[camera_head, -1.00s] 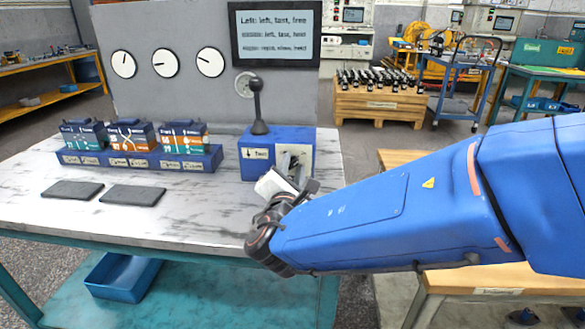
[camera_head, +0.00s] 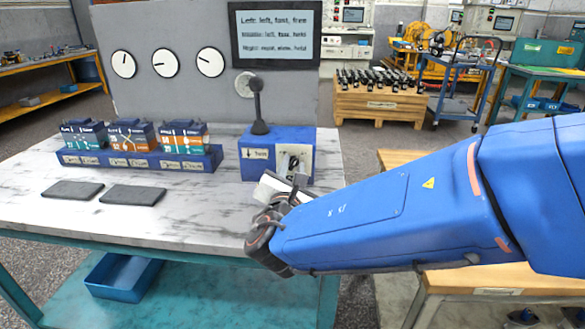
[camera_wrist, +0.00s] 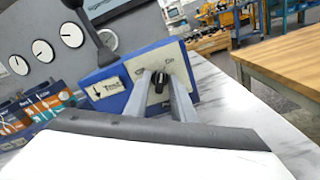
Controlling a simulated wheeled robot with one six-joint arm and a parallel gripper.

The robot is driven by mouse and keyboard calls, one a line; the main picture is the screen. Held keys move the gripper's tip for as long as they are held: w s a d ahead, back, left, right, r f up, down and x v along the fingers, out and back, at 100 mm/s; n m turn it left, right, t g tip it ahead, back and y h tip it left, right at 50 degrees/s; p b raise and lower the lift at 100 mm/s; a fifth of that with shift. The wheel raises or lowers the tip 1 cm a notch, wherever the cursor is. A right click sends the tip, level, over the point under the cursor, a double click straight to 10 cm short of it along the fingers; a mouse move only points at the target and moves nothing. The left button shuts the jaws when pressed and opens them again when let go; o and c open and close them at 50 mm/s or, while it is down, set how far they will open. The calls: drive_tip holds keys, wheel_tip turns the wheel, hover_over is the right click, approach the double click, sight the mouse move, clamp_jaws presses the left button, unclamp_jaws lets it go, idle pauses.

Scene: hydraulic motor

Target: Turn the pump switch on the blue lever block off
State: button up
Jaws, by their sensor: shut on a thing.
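The blue lever block (camera_head: 250,168) stands at the right end of the marble-topped bench, with a black lever (camera_head: 257,105) standing up from its top. Its pale front plate carries the black pump switch (camera_head: 293,162). In the wrist view, the switch (camera_wrist: 158,82) sits below an "On" label, with another label to its left partly hidden by a finger. My gripper (camera_wrist: 160,78) has one finger on each side of the knob and is shut on it. In the head view, my gripper (camera_head: 298,178) is at the plate's lower part, partly hidden by my wrist. The knob's exact angle is unclear.
Left of the block is a blue rack (camera_head: 140,163) with several labelled modules. Two dark pads (camera_head: 132,195) lie in front. A grey panel behind holds gauges (camera_head: 165,62) and a screen (camera_head: 275,33). A wooden table (camera_wrist: 285,70) stands to the right.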

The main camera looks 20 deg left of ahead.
drive_tip(key=n, duration=1.1)
drive_tip(key=shift+n, duration=1.9)
drive_tip(key=o, duration=0.7)
drive_tip(key=shift+s, duration=0.1)
drive_tip(key=v, duration=1.7)
drive_tip(key=shift+s+a, duration=0.1)
drive_tip(key=shift+s, duration=0.05)
